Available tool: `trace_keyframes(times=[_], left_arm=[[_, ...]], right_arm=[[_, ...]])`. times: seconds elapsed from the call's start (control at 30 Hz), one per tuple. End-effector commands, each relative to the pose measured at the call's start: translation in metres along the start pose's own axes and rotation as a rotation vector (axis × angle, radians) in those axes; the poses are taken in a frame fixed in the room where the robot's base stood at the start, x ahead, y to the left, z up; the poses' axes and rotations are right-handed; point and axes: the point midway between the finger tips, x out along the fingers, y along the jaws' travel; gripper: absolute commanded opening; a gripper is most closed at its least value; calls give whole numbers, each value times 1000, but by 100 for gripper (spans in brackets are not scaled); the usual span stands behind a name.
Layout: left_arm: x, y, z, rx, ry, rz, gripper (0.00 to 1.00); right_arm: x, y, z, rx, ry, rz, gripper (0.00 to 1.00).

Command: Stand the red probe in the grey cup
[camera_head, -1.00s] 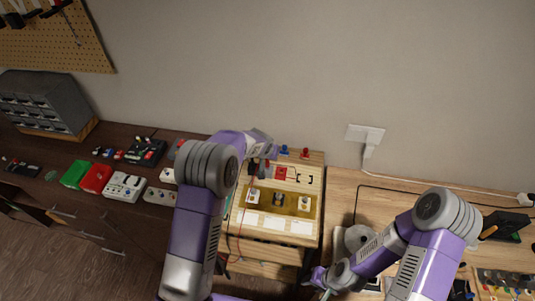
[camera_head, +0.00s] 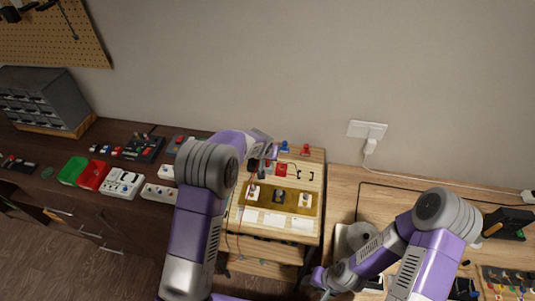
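My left gripper (camera_head: 264,163) is over the back left of a light wooden board (camera_head: 317,175), mostly hidden by its own arm. A thin red lead (camera_head: 245,205) runs down the board's left side from below that gripper. The red probe itself is too small or hidden to make out. I cannot tell whether the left gripper holds it. A round grey object (camera_head: 357,236), possibly the grey cup, stands on the right table, partly behind my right arm. My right gripper (camera_head: 319,284) is low in the picture, left of that object; its fingers are unclear.
The board carries a red block (camera_head: 281,169), a blue post (camera_head: 285,147) and a red post (camera_head: 305,150). Green (camera_head: 72,171) and red (camera_head: 93,175) trays and several small devices lie on the dark bench at left. A wall socket (camera_head: 367,130) has a cable.

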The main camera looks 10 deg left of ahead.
Motion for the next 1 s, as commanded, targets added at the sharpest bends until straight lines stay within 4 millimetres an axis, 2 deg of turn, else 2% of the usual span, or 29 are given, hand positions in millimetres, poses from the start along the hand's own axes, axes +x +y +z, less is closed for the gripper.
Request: trace_keyframes(times=[0.43, 0.47, 0.63, 0.87, 1.0], left_arm=[[4, 0, 2, 0, 0, 0, 0], [4, 0, 2, 0, 0, 0, 18], [4, 0, 2, 0, 0, 0, 44], [4, 0, 2, 0, 0, 0, 48], [4, 0, 2, 0, 0, 0, 68]], right_arm=[[5, 2, 0, 0, 0, 0, 39], [5, 2, 0, 0, 0, 0, 39], [5, 2, 0, 0, 0, 0, 39], [5, 2, 0, 0, 0, 0, 39], [5, 2, 0, 0, 0, 0, 39]])
